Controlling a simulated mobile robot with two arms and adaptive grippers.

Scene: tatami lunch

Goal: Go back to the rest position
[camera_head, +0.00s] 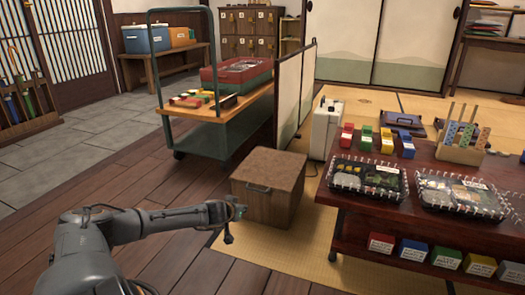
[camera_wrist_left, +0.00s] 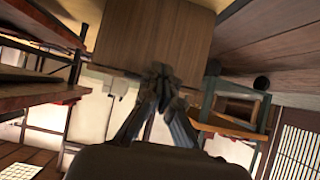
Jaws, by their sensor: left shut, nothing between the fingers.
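My left arm comes in from the lower left in the head view. My left gripper (camera_head: 232,220) is in front of the near left side of a brown wooden box, above the floor. In the left wrist view the same gripper (camera_wrist_left: 160,72) shows its two fingers closed together at the tips, with nothing between them. The wooden box (camera_head: 262,206) stands on the floor and also fills the top middle of the left wrist view (camera_wrist_left: 150,30). I cannot tell whether the fingers touch it. My right gripper does not show in either view.
A green-framed cart (camera_head: 225,138) with a red box (camera_head: 237,74) stands behind the wooden box. A low dark table (camera_head: 440,172) with lunch trays (camera_head: 368,180) is at the right. A folding screen (camera_head: 296,90) stands in the middle. The wooden floor (camera_head: 120,180) at the left is clear.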

